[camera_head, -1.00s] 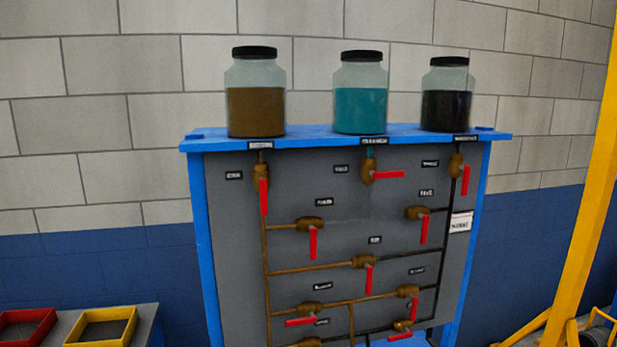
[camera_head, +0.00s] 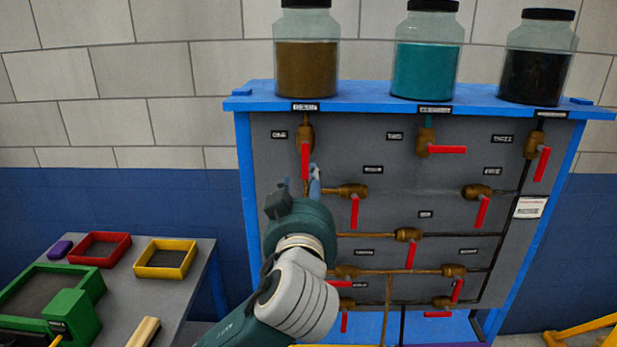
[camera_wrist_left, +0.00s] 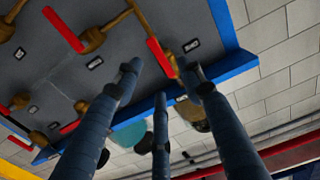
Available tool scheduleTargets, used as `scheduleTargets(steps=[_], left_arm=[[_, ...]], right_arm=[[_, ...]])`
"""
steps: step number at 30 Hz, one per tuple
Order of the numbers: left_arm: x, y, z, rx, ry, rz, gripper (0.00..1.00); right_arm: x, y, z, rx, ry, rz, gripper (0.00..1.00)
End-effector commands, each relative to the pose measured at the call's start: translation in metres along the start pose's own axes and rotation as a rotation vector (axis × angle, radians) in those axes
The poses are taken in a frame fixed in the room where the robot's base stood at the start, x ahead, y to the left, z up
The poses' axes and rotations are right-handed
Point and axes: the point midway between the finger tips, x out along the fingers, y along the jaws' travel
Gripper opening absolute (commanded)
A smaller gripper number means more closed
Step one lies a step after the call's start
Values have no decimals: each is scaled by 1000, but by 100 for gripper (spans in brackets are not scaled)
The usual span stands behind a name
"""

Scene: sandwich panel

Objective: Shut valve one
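Valve one (camera_head: 305,133) is a brass valve beside the label "ONE" (camera_head: 279,134), under the brown-filled jar (camera_head: 307,68). Its red handle (camera_head: 305,157) points straight down, in line with the pipe. My left gripper (camera_head: 302,182) reaches up from below, its blue fingers just under the handle's lower end and partly hiding the pipe. In the left wrist view the fingers (camera_wrist_left: 162,80) are spread and empty, with the red handle (camera_wrist_left: 159,58) showing beyond and between them. I cannot tell if a finger touches it. My right gripper is not in view.
Several other red-handled valves, such as valve two (camera_head: 428,142), sit close by on the grey panel (camera_head: 375,215). Jars stand on the blue top shelf (camera_head: 365,99). A side table (camera_head: 190,290) with coloured trays is at lower left.

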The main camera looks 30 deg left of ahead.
Motion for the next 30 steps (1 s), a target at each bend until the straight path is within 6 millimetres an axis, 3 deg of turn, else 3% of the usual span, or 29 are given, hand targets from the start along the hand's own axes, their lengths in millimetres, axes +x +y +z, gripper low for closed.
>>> scheduleTargets(steps=[1, 4, 15, 27, 30], left_arm=[[4, 0, 5, -3, 4, 0, 40], [23, -1, -4, 8, -1, -4, 40], [78, 0, -2, 4, -1, -1, 40], [86, 0, 0, 1, -1, 2, 40], [86, 0, 0, 1, -1, 1, 22]], right_arm=[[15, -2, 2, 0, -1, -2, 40], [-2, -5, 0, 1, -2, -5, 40], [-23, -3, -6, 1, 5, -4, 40], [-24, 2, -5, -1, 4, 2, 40], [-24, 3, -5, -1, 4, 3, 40]])
